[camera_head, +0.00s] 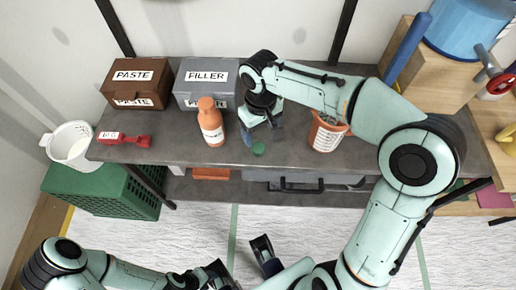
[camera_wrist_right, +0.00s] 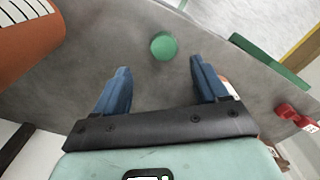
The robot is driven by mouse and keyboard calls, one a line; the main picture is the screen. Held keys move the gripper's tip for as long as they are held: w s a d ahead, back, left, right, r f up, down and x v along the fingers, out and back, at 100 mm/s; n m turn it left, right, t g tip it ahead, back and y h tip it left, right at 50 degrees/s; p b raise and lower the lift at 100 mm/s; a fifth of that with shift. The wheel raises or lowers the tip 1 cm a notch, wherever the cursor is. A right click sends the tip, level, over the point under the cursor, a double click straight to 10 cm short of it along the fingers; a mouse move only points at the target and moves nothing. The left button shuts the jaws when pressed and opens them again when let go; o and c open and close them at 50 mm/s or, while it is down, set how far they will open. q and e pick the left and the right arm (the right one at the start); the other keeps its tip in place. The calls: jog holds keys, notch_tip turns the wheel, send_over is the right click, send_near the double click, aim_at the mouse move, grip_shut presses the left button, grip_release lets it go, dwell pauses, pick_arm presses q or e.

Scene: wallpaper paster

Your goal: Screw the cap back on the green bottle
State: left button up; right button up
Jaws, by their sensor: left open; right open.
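A small green cap (camera_head: 258,149) lies on the grey table (camera_head: 180,150) near its front edge. In the right wrist view the cap (camera_wrist_right: 163,46) shows just beyond and between my fingertips, apart from both. My right gripper (camera_head: 262,137) is open and empty, low over the table behind the cap; its two blue fingers also show in the right wrist view (camera_wrist_right: 158,76). My left gripper (camera_head: 244,262) is open and empty in front of the table, over the floor. I see no green bottle; my right arm and gripper hide part of the table.
An orange bottle (camera_head: 211,125) stands left of my right gripper. An orange cup (camera_head: 327,135) stands to its right. PASTE (camera_head: 150,92) and FILLER (camera_head: 193,102) boxes stand behind. A red-handled tool (camera_head: 124,138) lies at the left; a green crate (camera_head: 88,190) sits below.

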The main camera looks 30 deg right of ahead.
aim_at(257, 146)
jog(key=shift+f, duration=1)
jog(key=f, duration=0.1)
jog(key=f+b, duration=0.1)
jog(key=f, duration=0.3)
jog(key=shift+w+a+f, duration=0.1)
jog(key=shift+w+a, duration=0.15)
jog(key=shift+a, duration=0.1)
jog(key=c, duration=1.1)
